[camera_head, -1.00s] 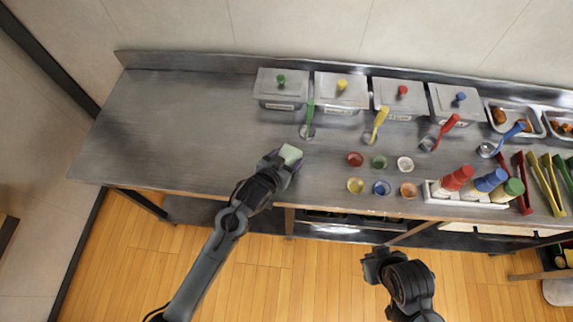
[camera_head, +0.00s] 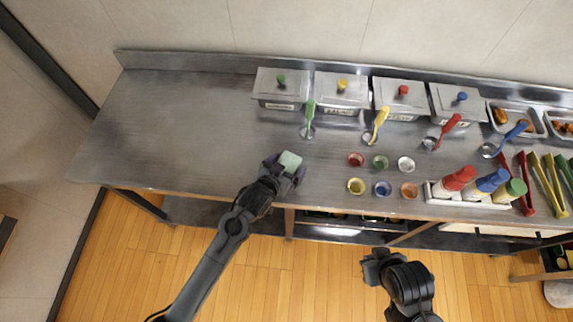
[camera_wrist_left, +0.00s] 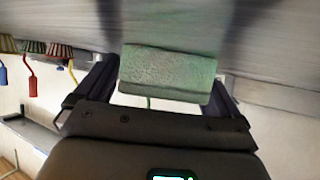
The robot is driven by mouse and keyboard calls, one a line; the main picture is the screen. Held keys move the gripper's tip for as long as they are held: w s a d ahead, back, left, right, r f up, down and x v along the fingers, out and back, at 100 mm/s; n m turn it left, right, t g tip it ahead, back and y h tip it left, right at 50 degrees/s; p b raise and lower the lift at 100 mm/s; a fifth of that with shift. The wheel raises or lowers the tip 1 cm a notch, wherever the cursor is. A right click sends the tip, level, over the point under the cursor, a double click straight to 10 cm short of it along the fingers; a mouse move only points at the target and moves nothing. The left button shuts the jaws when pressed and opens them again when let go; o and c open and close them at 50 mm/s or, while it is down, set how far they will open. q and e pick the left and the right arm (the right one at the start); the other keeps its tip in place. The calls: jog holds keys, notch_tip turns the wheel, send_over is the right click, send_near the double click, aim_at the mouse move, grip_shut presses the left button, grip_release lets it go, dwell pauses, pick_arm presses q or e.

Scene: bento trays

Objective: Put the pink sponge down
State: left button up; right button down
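The sponge (camera_head: 290,161) looks pale green in these pictures, not pink. It sits between the fingers of my left gripper (camera_head: 284,168), over the near edge of the steel counter (camera_head: 180,130). In the left wrist view the sponge (camera_wrist_left: 168,75) spans the gap between the two dark fingers, and the left gripper (camera_wrist_left: 165,88) looks shut on it. I cannot tell whether its underside touches the counter. My right gripper (camera_head: 376,266) is low in the head view, over the floor in front of the counter; its fingers are not clear.
The counter's left side is bare. Small coloured bowls (camera_head: 356,186) stand right of the sponge. Lidded containers (camera_head: 280,92) line the back, with ladles in front, including a green-handled one (camera_head: 310,112). Squeeze bottles (camera_head: 458,178) stand in a white tray on the right.

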pick_arm(q)
jog(key=shift+r, duration=0.1)
jog(key=shift+s+r, duration=0.1)
jog(key=shift+r, duration=0.05)
jog(key=shift+s+a+r, duration=0.2)
jog(key=p+v, duration=0.2)
jog(key=v, duration=0.9)
jog(key=shift+f, duration=0.15)
jog(key=s+a+f+n+g+y, duration=0.1)
jog(key=s+a+n+g+y, duration=0.1)
jog(key=s+a, duration=0.7)
jog(key=shift+s+a+f+n+g+y, duration=0.15)
jog(key=shift+a+n+g+y, duration=0.15)
jog(key=shift+a+g+y, duration=0.5)
jog(key=shift+o, duration=0.3)
jog(key=s+a+n+g+y, duration=0.1)
jog(key=s+a+g+y, duration=0.1)
jog(key=s+a, duration=0.5)
jog(key=s+g, duration=0.1)
jog(key=s, duration=0.2)
jog(key=shift+s+r, duration=0.3)
jog(key=shift+r, duration=0.05)
jog(key=shift+w, duration=0.15)
